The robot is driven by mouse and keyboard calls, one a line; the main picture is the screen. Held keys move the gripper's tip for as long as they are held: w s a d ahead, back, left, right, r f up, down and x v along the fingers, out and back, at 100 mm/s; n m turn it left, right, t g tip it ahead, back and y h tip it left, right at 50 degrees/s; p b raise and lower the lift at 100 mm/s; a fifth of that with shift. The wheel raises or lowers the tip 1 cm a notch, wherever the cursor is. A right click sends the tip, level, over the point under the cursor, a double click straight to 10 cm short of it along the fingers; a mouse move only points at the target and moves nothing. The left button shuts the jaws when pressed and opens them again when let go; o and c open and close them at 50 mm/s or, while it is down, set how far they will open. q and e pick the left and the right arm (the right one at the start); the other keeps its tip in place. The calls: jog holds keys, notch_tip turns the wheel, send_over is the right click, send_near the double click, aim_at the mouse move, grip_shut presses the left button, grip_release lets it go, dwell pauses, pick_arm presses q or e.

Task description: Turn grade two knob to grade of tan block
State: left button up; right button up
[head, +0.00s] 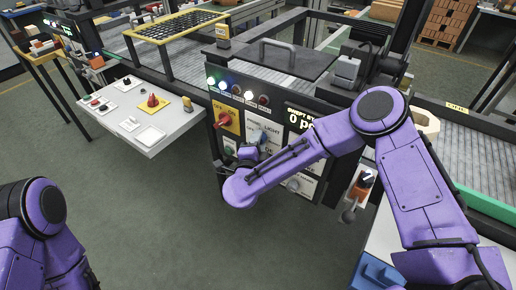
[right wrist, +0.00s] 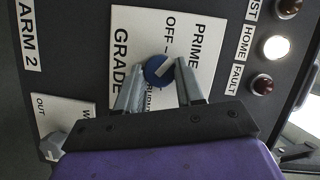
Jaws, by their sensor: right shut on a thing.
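In the right wrist view a round blue knob (right wrist: 159,71) sits on a white plate (right wrist: 135,35) lettered GRADE, PRIME and OFF, with more lettering partly hidden by a finger. The knob's white mark slants up and right in that picture. My right gripper (right wrist: 158,88) is shut on the knob, one finger on each side. In the head view this gripper is at the control panel (head: 309,150), and my purple arm covers part of the panel. My left gripper is out of view. I cannot tell for certain which thing is the tan block.
A red knob on a yellow plate (head: 228,117) is at the panel's left, below a row of lamps. A white side table (head: 140,115) with small items stands left. A conveyor (head: 455,150) runs right. The floor in front is clear.

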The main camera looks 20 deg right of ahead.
jog(key=shift+f+m+t+h+b, duration=0.15)
jog(key=shift+m+t+b, duration=0.35)
jog(key=shift+m+b, duration=0.9)
jog(key=shift+f+m+t+h+b, duration=0.1)
jog(key=shift+m+t+h+b, duration=0.3)
jog(key=shift+m+b, duration=1)
jog(key=shift+r+n, duration=0.1)
jog(key=shift+n, duration=0.2)
jog(key=o, duration=1)
jog(key=shift+o, duration=0.2)
jog(key=shift+a, duration=0.1)
jog(key=b+v, duration=0.2)
jog(key=v, duration=0.8)
jog(key=shift+s+b, duration=0.3)
jog(key=shift+b, duration=0.1)
